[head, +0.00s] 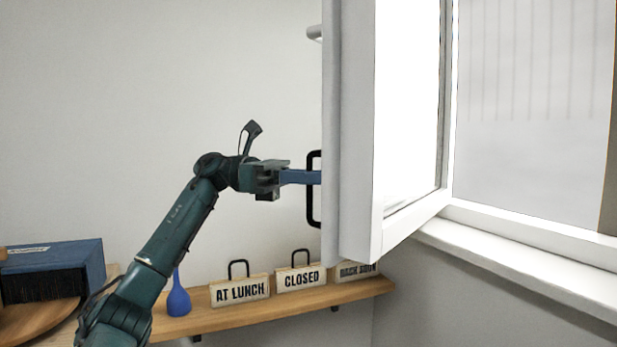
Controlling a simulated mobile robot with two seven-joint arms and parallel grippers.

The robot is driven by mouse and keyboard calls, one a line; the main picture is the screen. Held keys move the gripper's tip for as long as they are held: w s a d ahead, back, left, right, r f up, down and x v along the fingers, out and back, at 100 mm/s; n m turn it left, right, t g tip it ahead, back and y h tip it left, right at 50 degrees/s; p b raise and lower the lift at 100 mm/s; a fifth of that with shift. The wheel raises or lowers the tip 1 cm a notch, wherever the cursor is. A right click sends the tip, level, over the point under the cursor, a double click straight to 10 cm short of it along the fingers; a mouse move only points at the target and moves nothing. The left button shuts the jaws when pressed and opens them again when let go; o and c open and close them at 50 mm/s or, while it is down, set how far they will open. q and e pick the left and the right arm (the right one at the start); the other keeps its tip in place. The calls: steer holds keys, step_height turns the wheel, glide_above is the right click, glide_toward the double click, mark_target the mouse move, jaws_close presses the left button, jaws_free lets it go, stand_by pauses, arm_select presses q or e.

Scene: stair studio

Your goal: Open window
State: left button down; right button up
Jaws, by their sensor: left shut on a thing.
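The white window sash (360,130) stands swung open into the room, at an angle to its white frame (530,236) on the right. A black handle (312,190) sits at the sash's left edge, partly hidden behind it. My left gripper (305,177) reaches in from the left at the handle, with its blue fingers at the handle's bar. It is shut on the handle, though the fingertips are partly hidden by the sash edge. My right gripper does not show.
A wooden shelf (215,318) below holds an "AT LUNCH" sign (240,290), a "CLOSED" sign (301,277), a third sign (357,271) and a blue vase (179,299). A blue box-like object (52,270) is at the far left. The white sill (520,262) is clear.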

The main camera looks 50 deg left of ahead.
arm_select(q)
steer(key=c, duration=1.6)
jaws_free()
steer(key=shift+w, duration=0.1)
steer(key=shift+c, duration=0.2)
steer(key=p+v, duration=0.1)
steer(key=v, duration=1.2)
